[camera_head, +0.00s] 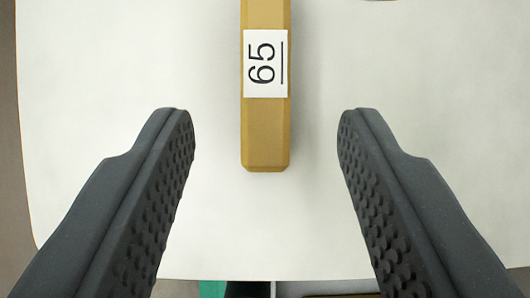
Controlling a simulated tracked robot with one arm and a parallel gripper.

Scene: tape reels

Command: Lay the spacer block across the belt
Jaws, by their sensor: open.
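A long ochre-yellow block (266,130), likely the spacer block, lies lengthwise on a white surface at the top middle of the view. It carries a white label with an underlined "65" turned sideways. Its near end shows and its far end is cut off by the top edge. My gripper (265,125) is open, with one dark studded finger on each side of the block. Clear gaps separate both fingers from the block, and nothing is held. I cannot make out the belt in this view.
The white surface (90,60) has rounded near corners and is bare around the block. Its left edge and near edge show. Below the near edge are a green patch (212,289) and dark and brown shapes, mostly cut off. A small dark object touches the top edge at right.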

